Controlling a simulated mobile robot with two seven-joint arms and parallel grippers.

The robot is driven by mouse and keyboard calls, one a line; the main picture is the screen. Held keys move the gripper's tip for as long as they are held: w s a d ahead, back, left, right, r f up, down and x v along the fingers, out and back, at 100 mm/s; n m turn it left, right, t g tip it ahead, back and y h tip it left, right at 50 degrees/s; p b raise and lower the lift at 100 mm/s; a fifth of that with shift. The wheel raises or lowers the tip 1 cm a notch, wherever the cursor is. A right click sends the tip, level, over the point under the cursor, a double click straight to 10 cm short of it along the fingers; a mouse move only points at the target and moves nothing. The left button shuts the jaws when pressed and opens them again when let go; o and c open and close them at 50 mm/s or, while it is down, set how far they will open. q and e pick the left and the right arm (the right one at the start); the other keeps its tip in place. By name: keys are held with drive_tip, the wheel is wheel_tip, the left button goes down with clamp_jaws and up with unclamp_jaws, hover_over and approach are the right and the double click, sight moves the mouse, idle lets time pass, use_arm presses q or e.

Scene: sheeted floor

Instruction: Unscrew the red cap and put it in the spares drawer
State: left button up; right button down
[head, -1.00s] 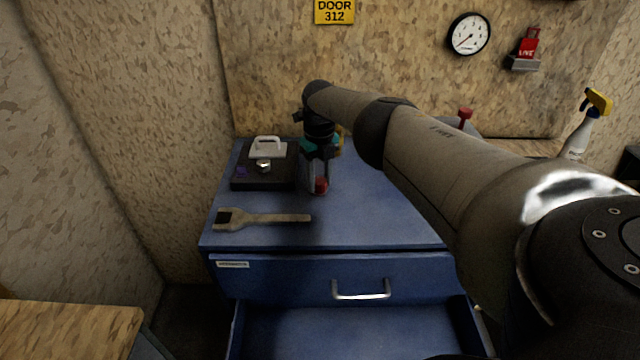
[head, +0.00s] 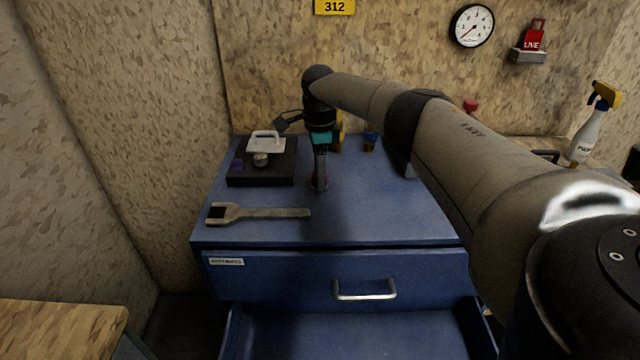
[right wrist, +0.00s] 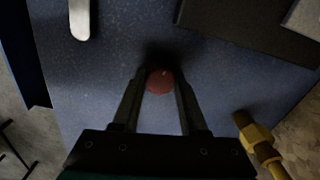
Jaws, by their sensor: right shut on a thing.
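The red cap (right wrist: 160,80) is between the fingertips of my right gripper (right wrist: 160,92) in the right wrist view, seen from above. In the head view my right gripper (head: 319,184) points straight down at the blue cabinet top (head: 400,215), shut on the cap, which is mostly hidden by the fingers. What lies under the cap is hidden. A lower drawer (head: 350,335) of the cabinet stands open at the bottom of the head view. The upper drawer (head: 300,285), with a handle and a small label I cannot read, is shut. My left gripper is not in view.
A wrench (head: 270,213) lies in front of the gripper. A black block (head: 260,178) with a white-handled piece stands to the left. A brass fitting (right wrist: 255,138) is close by. A spray bottle (head: 585,135) stands at right. Walls close in behind and left.

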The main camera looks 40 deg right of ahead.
drive_tip(key=n+b, duration=0.1)
drive_tip(key=n, duration=0.3)
drive_tip(key=shift+n, duration=1)
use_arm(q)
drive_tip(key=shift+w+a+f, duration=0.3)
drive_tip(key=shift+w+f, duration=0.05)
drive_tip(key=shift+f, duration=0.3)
use_arm(e)
drive_tip(key=shift+c, duration=1.8)
unclamp_jaws()
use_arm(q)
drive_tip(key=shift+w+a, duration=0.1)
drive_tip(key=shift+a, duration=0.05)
use_arm(e)
drive_tip(key=shift+c, duration=0.8)
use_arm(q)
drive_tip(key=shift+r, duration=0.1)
